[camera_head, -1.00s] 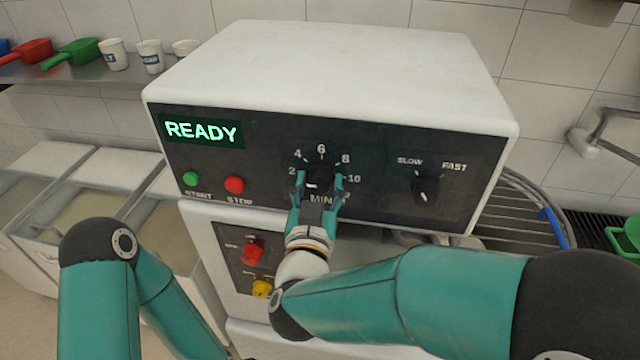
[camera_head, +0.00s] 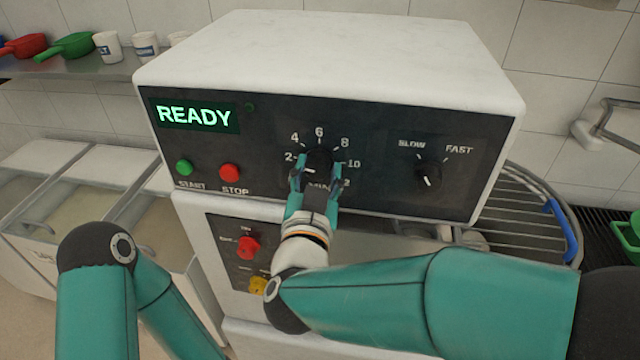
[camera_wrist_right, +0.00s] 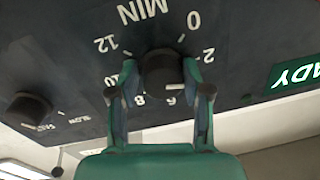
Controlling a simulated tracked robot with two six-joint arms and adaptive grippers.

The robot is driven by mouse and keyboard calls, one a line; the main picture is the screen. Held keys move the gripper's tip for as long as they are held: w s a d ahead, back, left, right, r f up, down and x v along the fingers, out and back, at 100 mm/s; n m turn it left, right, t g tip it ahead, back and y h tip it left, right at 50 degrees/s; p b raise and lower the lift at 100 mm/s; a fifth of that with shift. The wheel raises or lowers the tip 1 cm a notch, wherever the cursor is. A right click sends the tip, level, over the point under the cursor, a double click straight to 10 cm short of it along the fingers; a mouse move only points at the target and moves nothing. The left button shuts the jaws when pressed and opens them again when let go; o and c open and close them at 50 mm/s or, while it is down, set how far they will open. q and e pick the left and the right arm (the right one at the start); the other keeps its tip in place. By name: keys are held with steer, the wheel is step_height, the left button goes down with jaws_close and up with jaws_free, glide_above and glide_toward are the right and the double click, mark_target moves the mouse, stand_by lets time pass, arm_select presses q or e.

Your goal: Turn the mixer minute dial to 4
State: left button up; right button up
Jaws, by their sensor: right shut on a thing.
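The mixer minute dial (camera_head: 319,158) is a black knob on the dark front panel, with numbers around it. In the right wrist view the knob (camera_wrist_right: 160,70) sits between the fingertips. My right gripper (camera_head: 318,172) is shut on it, one finger on each side. The knob's white mark points left in the head view, towards the 2 side; its exact reading is hard to tell. A finger hides the 4 in the wrist view. The display (camera_head: 195,116) reads READY. My left arm shows at the lower left, but its gripper is out of view.
A green START button (camera_head: 184,167) and red STOP button (camera_head: 230,173) sit left of the dial. A SLOW/FAST knob (camera_head: 429,175) is to its right. Below are a red knob (camera_head: 248,246) and a yellow knob (camera_head: 271,287). A wire guard (camera_head: 525,205) stands at the right.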

steer(key=m+b, duration=0.4)
steer(key=b, duration=0.2)
steer(key=shift+a+m, duration=0.15)
steer(key=shift+m, duration=0.25)
steer(key=shift+r+m+t+b, duration=0.25)
steer(key=shift+m+t+b, duration=0.05)
steer(key=shift+m+b, duration=0.65)
steer(key=o, duration=1)
steer(key=shift+f, duration=0.1)
